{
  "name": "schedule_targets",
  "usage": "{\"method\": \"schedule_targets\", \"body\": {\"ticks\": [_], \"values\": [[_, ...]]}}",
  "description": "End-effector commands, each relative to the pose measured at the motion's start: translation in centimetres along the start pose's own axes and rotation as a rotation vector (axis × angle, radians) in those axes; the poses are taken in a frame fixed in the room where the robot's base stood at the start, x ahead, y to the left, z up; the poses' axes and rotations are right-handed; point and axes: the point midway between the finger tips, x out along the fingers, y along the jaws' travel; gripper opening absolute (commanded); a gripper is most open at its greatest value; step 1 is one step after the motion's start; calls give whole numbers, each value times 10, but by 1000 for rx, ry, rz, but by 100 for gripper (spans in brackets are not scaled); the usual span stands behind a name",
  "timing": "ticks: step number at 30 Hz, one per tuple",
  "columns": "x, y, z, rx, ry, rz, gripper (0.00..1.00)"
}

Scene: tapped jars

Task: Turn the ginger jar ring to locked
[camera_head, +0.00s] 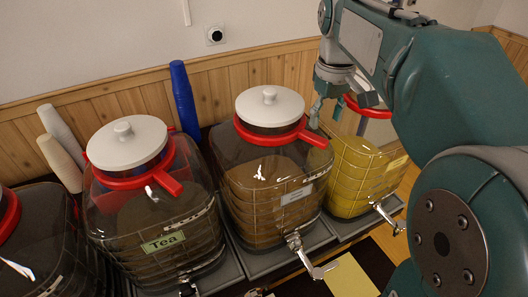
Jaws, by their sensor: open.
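Several clear jars with red handled rings stand in a row. The tea jar (150,225) has a green label, a white lid and its ring handle pointing to the lower right. The middle jar (265,205) has dark contents, and its ring handle (313,138) points right. Its grey label is too small to read. The right jar (352,180) holds yellow liquid; its red ring (368,108) is partly hidden behind my arm. I cannot read which is the ginger jar. My gripper (326,114) is open and empty, pointing down beside the right jar's ring; contact cannot be told.
A fourth jar (50,240) is cut off at the left edge. Metal taps (312,262) stick out in front of the jars. Blue cups (184,98) and white cups (62,140) stand behind, near the wood-panelled wall. A yellow sheet (350,277) lies in front.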

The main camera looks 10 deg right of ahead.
Motion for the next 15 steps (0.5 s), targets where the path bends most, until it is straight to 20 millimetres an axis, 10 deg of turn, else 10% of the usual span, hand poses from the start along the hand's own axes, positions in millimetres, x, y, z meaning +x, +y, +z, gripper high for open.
{"method": "schedule_targets", "body": {"ticks": [15], "values": [[36,0,0,1,0,0,65]]}}
